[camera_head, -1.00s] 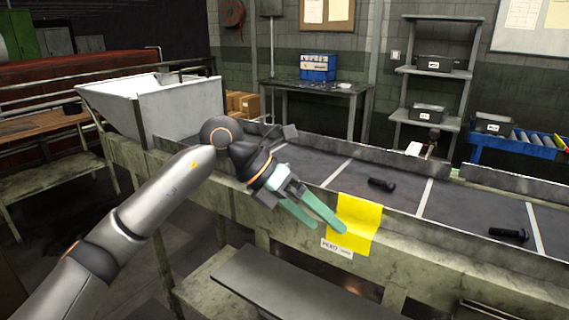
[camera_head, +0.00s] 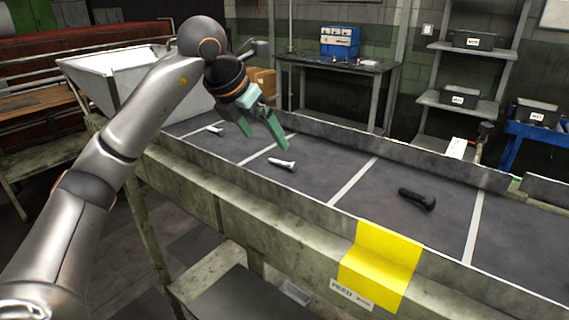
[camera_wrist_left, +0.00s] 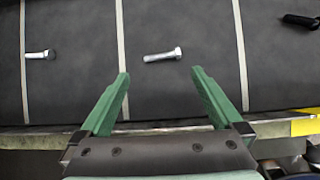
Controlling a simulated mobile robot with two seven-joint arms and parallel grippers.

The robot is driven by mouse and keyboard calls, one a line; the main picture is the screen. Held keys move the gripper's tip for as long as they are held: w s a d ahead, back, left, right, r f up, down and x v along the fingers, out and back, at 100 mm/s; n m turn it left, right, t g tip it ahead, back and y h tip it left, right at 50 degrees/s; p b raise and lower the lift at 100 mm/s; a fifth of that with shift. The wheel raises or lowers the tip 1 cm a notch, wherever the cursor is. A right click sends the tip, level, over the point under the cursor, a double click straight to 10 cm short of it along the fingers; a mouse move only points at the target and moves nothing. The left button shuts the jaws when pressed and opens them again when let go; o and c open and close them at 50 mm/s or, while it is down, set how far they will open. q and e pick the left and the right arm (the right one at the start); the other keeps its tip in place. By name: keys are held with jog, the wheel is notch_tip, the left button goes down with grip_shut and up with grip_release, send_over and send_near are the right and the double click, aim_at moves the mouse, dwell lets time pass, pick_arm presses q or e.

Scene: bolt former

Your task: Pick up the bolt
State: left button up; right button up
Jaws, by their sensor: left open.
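A silver bolt (camera_head: 282,163) lies on the dark conveyor belt (camera_head: 335,165); it also shows ahead of the fingers in the left wrist view (camera_wrist_left: 163,55). A second silver bolt (camera_head: 214,130) lies farther left, also in the wrist view (camera_wrist_left: 40,54). A dark bolt (camera_head: 417,198) lies to the right, partly cut off in the wrist view (camera_wrist_left: 300,20). My left gripper (camera_head: 266,140) is open and empty above the belt, near the middle silver bolt. In the wrist view its green fingers (camera_wrist_left: 160,76) are spread, with that bolt beyond their tips. My right gripper is not in view.
White lines divide the belt. Low metal side walls (camera_head: 225,190) edge it, and a yellow sheet (camera_head: 380,265) hangs over the near wall. A white hopper (camera_head: 135,80) stands at the far left end. Shelves (camera_head: 470,70) stand behind.

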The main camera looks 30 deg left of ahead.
aim_at(279, 168)
pick_arm(q)
jog(key=x, duration=0.8)
jog(key=shift+w+d+f, duration=0.1)
jog(key=shift+w+d, duration=0.05)
jog(key=shift+d, duration=0.05)
jog(key=c, duration=1.3)
